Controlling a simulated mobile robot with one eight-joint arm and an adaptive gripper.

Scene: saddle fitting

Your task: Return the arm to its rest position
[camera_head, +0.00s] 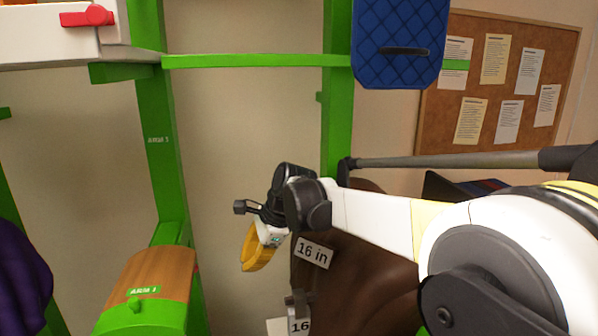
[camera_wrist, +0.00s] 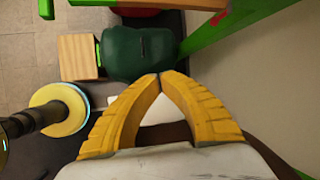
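My gripper (camera_head: 248,262) hangs fingers-down from my white arm, near the middle of the head view. In the wrist view its yellow fingers (camera_wrist: 158,78) meet at the tips, with nothing seen between them. A brown saddle-like form (camera_head: 350,270) with a "16 in" tag (camera_head: 313,253) lies right of and below the gripper, partly hidden by my arm. Whether the gripper touches it cannot be told. The wooden rack arm (camera_head: 155,275), labelled ARM 1, is bare at the lower left.
Green posts (camera_head: 160,150) and a crossbar (camera_head: 255,61) stand behind. A blue quilted pad (camera_head: 398,45) hangs at the top right, before a notice board (camera_head: 500,85). A purple thing (camera_head: 22,270) is far left. The wrist view shows a dark green object (camera_wrist: 140,52) and a wooden block (camera_wrist: 80,57).

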